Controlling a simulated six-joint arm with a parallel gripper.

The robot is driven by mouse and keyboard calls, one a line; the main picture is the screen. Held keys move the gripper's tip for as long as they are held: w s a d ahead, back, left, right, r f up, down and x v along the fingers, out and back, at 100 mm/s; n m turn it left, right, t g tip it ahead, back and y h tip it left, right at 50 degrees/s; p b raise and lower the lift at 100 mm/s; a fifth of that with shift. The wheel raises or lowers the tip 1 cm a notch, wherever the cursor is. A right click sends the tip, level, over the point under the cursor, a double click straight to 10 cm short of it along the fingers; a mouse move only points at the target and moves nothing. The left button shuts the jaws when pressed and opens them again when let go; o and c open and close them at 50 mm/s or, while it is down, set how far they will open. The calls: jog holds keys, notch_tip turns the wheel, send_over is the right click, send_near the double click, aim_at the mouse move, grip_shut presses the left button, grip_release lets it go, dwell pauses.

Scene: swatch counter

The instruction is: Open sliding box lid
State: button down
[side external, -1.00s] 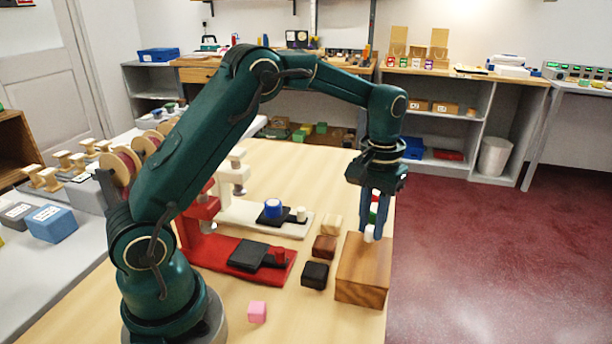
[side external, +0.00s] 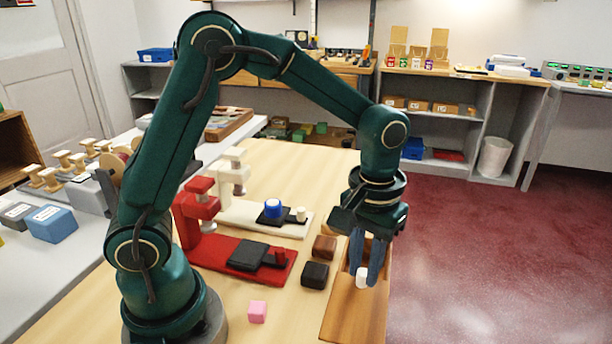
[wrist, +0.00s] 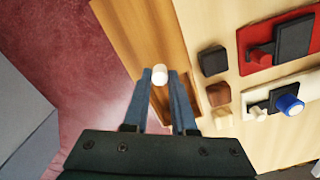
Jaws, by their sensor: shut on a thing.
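A wooden box (wrist: 200,96) stands at the table's right edge in the side view. Its wooden lid (side external: 352,318) is slid out toward the side camera and sticks out past the box. A white knob (side external: 362,278) stands on the lid and also shows in the wrist view (wrist: 160,73). My gripper (side external: 366,282) points down with its blue fingers shut on the knob. Part of the box's opening shows between and beside the fingers in the wrist view. The fingers hide much of the inside.
Dark block (side external: 315,275), brown block (side external: 325,247) and cream block (wrist: 222,118) sit close beside the box. A red stamping stand (side external: 220,250) and a white one (side external: 260,215) stand further left. A pink cube (side external: 257,312) lies near the front.

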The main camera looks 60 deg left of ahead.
jog(key=c, duration=0.7)
grip_release()
jog(key=shift+r, duration=2.6)
jog(key=shift+w, duration=0.1)
jog(key=shift+w+a+r, duration=0.1)
jog(key=shift+r, duration=0.3)
jog(key=s+a+r+t, duration=0.3)
jog(key=s+r, duration=0.2)
jog(key=r, duration=0.1)
jog(key=shift+s+a+f+m+t, duration=0.2)
jog(key=shift+s+f+m+t, duration=0.35)
jog(key=shift+s, duration=0.6)
jog(key=shift+s+a+f+m+t, duration=0.25)
jog(key=shift+s+f+m, duration=0.35)
jog(key=shift+s, duration=0.5)
jog(key=shift+s+a+f+m+t, duration=0.15)
jog(key=shift+s+f+m+t, duration=0.45)
jog(key=shift+s, duration=0.55)
